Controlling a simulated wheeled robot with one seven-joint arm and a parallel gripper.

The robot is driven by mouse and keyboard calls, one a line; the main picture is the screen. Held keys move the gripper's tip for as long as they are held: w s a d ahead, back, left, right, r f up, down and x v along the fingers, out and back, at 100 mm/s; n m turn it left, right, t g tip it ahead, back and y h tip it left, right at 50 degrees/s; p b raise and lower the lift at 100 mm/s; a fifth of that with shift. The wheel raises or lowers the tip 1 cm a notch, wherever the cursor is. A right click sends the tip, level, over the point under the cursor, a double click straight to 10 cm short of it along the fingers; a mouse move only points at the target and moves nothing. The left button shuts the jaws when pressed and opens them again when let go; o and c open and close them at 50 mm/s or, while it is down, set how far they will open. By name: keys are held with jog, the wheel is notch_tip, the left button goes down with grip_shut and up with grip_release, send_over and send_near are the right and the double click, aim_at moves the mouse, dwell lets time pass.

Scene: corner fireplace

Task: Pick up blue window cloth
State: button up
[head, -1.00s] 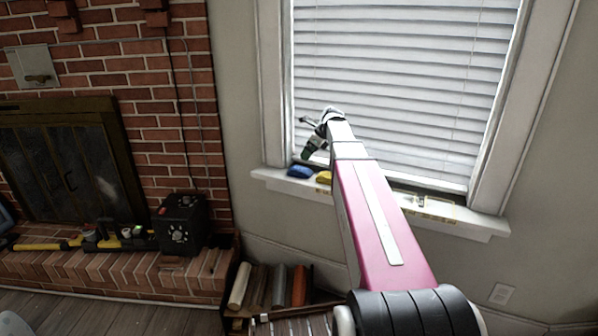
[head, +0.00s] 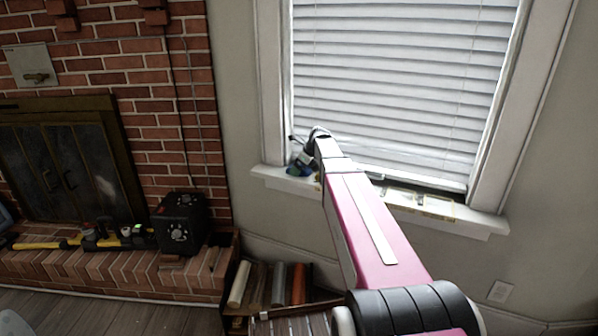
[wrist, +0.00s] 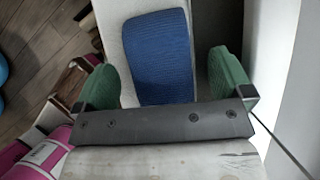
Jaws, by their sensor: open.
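The blue window cloth (wrist: 160,58) lies on the white windowsill, and in the wrist view it shows between the two green fingers of my gripper (wrist: 170,82). The fingers are apart, one on each side of the cloth, and I cannot tell if they touch it. The near end of the cloth is hidden behind the dark gripper bar. In the head view my gripper (head: 303,168) is low over the left end of the sill, and only a bit of the blue cloth (head: 292,171) shows there, mostly covered by the gripper.
The windowsill (head: 470,222) runs under a window with white blinds (head: 400,80). Flat yellow-marked packets (head: 420,203) lie on the sill to the right. Below stands a rack (head: 262,310) with several rolls. A black box (head: 181,222) stands on the brick hearth at left.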

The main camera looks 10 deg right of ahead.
jog(key=c, duration=1)
jog(key=shift+r, duration=0.2)
jog(key=shift+r, duration=0.6)
notch_tip(320, 180, up, 3)
jog(key=shift+f, duration=0.15)
jog(key=s+a+r, duration=0.5)
jog(key=a+r, duration=0.1)
jog(key=a, duration=0.4)
jog(key=shift+a+r, duration=0.25)
jog(key=shift+r, duration=0.15)
jog(key=shift+s, duration=0.1)
jog(key=shift+o, duration=0.3)
